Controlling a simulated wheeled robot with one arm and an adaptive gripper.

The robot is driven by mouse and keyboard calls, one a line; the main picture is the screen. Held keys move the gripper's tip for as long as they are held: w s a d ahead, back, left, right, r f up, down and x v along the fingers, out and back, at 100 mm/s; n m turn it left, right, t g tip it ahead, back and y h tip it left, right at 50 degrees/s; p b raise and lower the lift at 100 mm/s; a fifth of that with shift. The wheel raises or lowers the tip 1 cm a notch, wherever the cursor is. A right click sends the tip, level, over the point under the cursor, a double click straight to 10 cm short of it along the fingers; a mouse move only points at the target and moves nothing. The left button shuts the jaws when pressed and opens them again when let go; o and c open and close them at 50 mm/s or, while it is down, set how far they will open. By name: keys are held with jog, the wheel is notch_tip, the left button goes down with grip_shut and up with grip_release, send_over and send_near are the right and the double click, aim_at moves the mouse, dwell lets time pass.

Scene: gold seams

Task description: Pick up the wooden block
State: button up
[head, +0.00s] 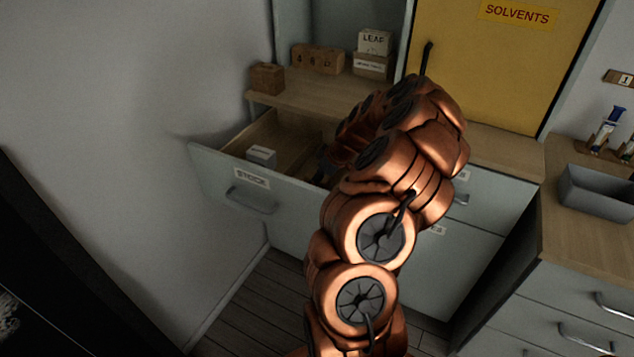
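A small brown wooden block (266,79) sits at the left end of the wooden counter, close to the wall. Another wooden piece (318,59), with dark marks like numbers on its front, stands farther back on the counter. My copper arm reaches over the counter edge, and its end bends down toward the open drawer. A dark part of my gripper (322,166) shows at the right side of the drawer. The arm hides most of it, so its fingers and anything between them cannot be seen. It is apart from the brown block.
The open drawer (215,166), labelled STOCK, holds a small pale box (262,155). A white LEAF box (375,41) stands on another box at the back. A yellow SOLVENTS cabinet door (480,70) is behind my arm. A grey tray (597,191) is on the right counter.

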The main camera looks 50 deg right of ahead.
jog(key=shift+c, duration=0.4)
jog(key=c, duration=1.2)
notch_tip(320, 180, up, 10)
jog(key=shift+r+b, duration=0.1)
jog(key=shift+b, duration=0.5)
